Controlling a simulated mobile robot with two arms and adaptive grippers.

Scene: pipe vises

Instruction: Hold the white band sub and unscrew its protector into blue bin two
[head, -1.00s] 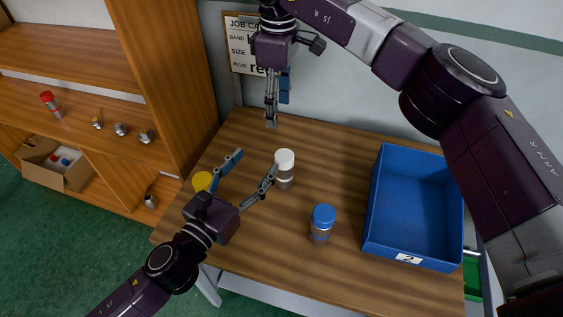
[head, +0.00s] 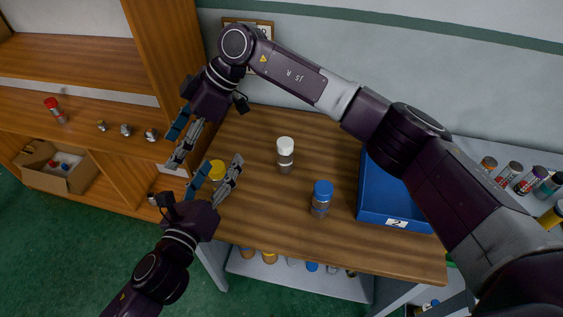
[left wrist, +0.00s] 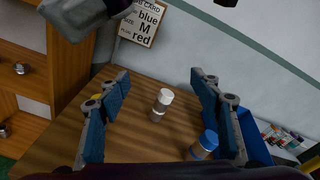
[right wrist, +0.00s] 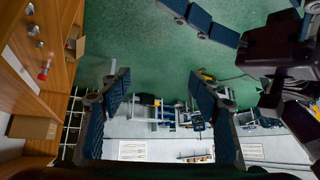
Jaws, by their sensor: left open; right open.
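A sub with a white protector (head: 286,157) stands upright on the wooden table; it also shows between the left fingers in the left wrist view (left wrist: 161,105). Its band is too small to read surely. A blue-capped sub (head: 321,199) and a yellow-capped sub (head: 217,171) stand on the same table. Blue bin two (head: 375,213), labelled 2, is at the table's right, partly hidden by my right arm. My left gripper (head: 223,172) is open and empty, left of the white-capped sub. My right gripper (head: 178,152) is open and empty near the table's left edge; its wrist view shows floor.
A wooden shelf (head: 80,112) at left holds a red-capped piece and small metal parts, with a cardboard box (head: 65,178) below. Several capped pieces stand on a shelf (head: 508,182) at right. A job card (left wrist: 145,20) hangs on the wall. Table space around the white-capped sub is clear.

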